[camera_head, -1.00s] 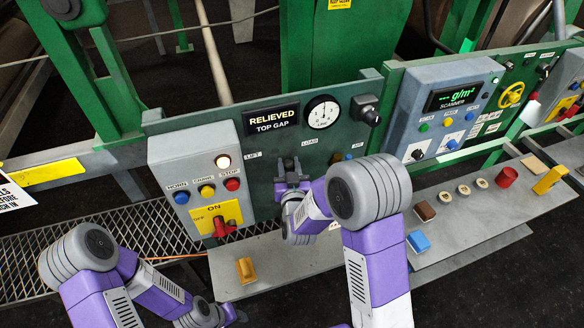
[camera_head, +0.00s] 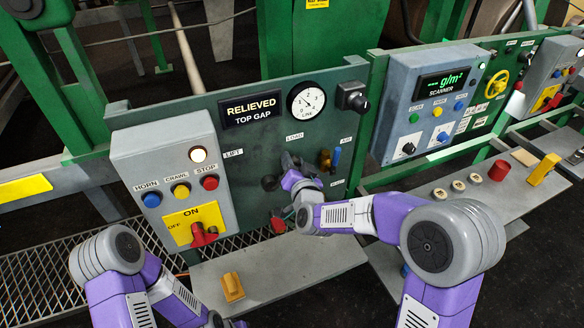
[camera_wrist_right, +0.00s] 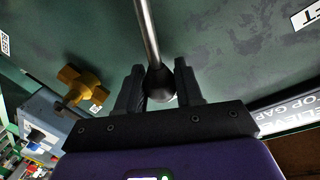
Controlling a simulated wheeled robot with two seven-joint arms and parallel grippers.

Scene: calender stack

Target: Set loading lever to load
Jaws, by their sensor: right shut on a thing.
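The loading lever shows in the right wrist view as a metal rod ending in a black ball knob (camera_wrist_right: 160,84). My right gripper (camera_wrist_right: 160,88) is shut on this knob, one dark finger on each side. In the head view my right gripper (camera_head: 291,163) is in front of the green panel (camera_head: 258,160), just below the LOAD label (camera_head: 295,136) and right of the LIFT label (camera_head: 233,154). It and my wrist hide most of the lever there. My left gripper is at the bottom edge, mostly hidden; its jaws cannot be made out.
A grey box (camera_head: 150,150) with buttons and a red switch (camera_head: 204,234) is left of the lever. A yellow block (camera_head: 232,288) lies on the ledge below.

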